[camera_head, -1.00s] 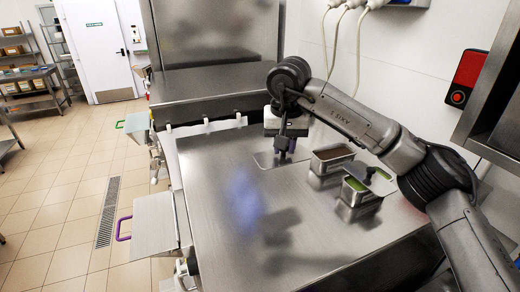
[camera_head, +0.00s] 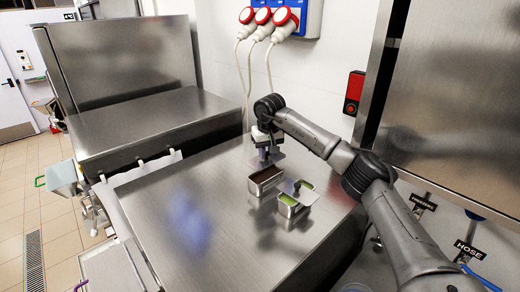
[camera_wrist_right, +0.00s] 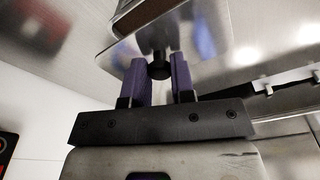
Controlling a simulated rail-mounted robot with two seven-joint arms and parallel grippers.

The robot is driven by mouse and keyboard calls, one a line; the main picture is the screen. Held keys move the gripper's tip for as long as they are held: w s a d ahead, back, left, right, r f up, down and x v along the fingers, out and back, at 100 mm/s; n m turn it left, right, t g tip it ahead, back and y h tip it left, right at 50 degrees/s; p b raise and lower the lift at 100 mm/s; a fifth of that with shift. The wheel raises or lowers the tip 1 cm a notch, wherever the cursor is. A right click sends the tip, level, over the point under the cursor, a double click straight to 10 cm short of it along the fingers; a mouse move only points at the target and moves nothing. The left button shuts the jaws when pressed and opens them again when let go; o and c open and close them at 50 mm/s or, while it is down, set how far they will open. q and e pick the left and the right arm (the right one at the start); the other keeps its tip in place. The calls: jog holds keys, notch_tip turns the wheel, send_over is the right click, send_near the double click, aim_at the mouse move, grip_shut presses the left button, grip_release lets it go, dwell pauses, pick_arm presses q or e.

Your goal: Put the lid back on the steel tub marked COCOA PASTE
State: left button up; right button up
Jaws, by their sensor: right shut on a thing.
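My right gripper (camera_head: 266,160) is shut on the dark knob (camera_wrist_right: 159,68) of a flat steel lid (camera_head: 277,156). In the right wrist view, the knob sits between the purple fingers (camera_wrist_right: 160,80). An open steel tub with brown contents (camera_head: 266,181) stands on the steel worktop, just in front of the gripper in the head view. Part of the tub seems to show at the top of the right wrist view (camera_wrist_right: 150,12). No COCOA PASTE marking is readable. The lid appears held up beside the tub's far side, not on it. My left gripper is not in view.
A second steel tub with green contents (camera_head: 293,208) stands close in front of the brown one, with a dark-knobbed lid partly over it. The steel worktop (camera_head: 190,215) is clear to the left. A wall with plugs (camera_head: 263,16) and a red box (camera_head: 354,92) lies behind.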

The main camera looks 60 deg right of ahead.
aim_at(267, 160)
jog(key=shift+f+b, duration=0.35)
jog(key=shift+f, duration=2.2)
jog(key=shift+p, duration=0.35)
jog(key=shift+f, duration=0.2)
grip_shut()
dwell(0.4)
jog(key=o, duration=1.5)
grip_release()
jog(key=shift+c, duration=0.2)
jog(key=shift+r, duration=3.5)
